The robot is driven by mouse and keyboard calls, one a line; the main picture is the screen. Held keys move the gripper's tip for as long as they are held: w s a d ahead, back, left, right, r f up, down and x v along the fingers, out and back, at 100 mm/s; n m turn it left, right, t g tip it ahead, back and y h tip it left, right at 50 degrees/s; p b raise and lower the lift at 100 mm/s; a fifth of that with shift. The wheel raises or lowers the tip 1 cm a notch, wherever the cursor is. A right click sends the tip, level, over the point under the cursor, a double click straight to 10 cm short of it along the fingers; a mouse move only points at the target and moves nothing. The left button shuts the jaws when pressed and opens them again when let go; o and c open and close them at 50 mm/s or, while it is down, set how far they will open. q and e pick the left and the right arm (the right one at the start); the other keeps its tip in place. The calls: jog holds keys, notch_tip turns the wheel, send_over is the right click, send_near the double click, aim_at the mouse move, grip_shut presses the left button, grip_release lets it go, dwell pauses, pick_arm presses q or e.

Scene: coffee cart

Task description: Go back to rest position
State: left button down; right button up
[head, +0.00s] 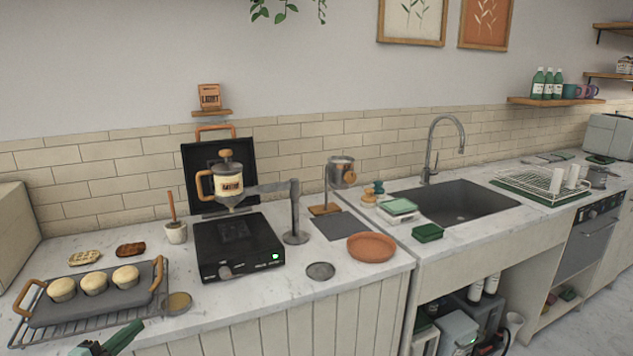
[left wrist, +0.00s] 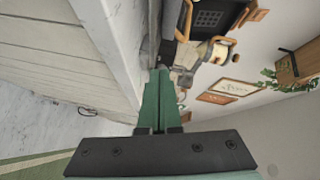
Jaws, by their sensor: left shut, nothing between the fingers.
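My left gripper (head: 108,346) shows at the bottom left edge of the head view, in front of the counter and near the muffin tray. In the left wrist view its green fingers (left wrist: 155,100) are together, with nothing between them. The counter edge lies beside the fingers in that view, and I cannot tell the exact gap. My right gripper is in neither view.
A tray (head: 135,293) with three muffins (head: 94,283) sits on a wire rack at the counter's left. A sink (head: 455,203) is further right.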

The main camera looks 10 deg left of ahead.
pick_arm(q)
jog(key=s+d+f+n+g, duration=0.2)
jog(key=s+d+f+n, duration=0.25)
jog(key=d+f, duration=0.4)
jog(key=s+d+f+n+g, duration=0.2)
jog(key=s+d+f+n, duration=0.1)
jog(key=s+d+f, duration=0.45)
jog(key=s+d+f+n+g+h, duration=0.1)
jog(key=s+d+f+n, duration=0.1)
jog(key=d, duration=0.7)
jog(key=s+d+f+n+g+h, duration=0.1)
jog(key=s+d+f+n+g, duration=0.1)
jog(key=s+d, duration=0.3)
jog(key=d+f+n+p, duration=0.1)
jog(key=d, duration=0.3)
jog(key=shift+s+f, duration=0.25)
jog(key=shift+s, duration=0.05)
